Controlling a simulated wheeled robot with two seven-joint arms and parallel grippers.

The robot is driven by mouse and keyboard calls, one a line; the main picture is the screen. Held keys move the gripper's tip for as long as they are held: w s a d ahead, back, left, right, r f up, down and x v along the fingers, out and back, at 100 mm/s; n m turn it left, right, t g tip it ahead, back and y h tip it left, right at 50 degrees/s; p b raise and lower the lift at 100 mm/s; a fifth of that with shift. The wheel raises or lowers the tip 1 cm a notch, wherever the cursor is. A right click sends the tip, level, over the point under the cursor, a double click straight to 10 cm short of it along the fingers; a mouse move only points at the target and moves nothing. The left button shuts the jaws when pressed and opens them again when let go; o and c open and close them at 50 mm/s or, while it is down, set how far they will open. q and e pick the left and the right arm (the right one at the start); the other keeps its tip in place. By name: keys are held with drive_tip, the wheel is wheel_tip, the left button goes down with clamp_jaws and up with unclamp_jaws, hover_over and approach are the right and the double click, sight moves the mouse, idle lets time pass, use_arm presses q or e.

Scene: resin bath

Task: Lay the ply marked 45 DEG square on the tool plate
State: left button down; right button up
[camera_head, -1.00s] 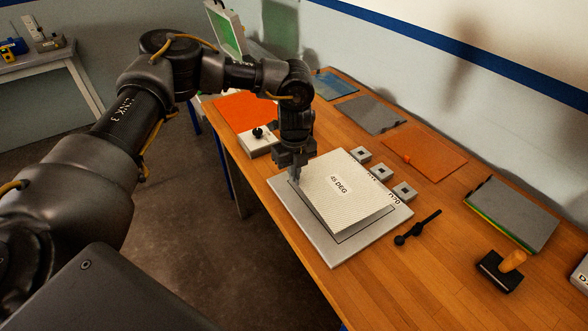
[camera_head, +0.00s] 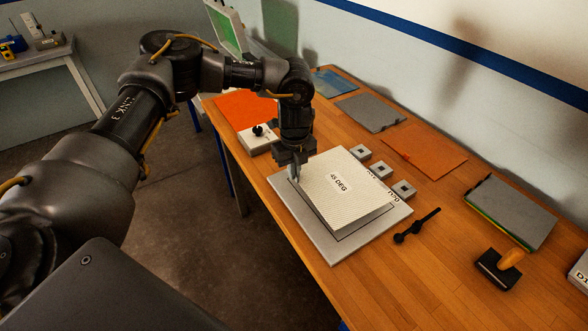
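The pale, finely striped ply marked 45 DEG (camera_head: 345,203) is over the grey tool plate (camera_head: 318,242), label up. Its edges do not match the dark outline on the plate; a strip of outline shows along the near and left sides. Its right corner seems slightly above the plate. My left gripper (camera_head: 294,179) points down at the ply's left corner and appears shut on its edge; the fingertips are small and partly hidden. My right gripper is not in view.
Small grey blocks (camera_head: 381,170) stand along the plate's back edge. A black tool (camera_head: 417,226) and a wooden-handled stamp (camera_head: 499,267) lie to the right. Orange sheet (camera_head: 425,152), grey sheet (camera_head: 370,112) and a stacked pad (camera_head: 510,212) lie behind. A white box with a black knob (camera_head: 258,141) is left.

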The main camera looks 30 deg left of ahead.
sight(294, 190)
use_arm(q)
drive_tip(key=shift+f, duration=0.2)
idle(0.4)
drive_tip(key=shift+f+b, duration=1.25)
drive_tip(key=shift+f, duration=1.05)
drive_tip(key=c, duration=1.6)
unclamp_jaws()
drive_tip(key=shift+o, duration=0.2)
drive_tip(key=shift+r, duration=0.1)
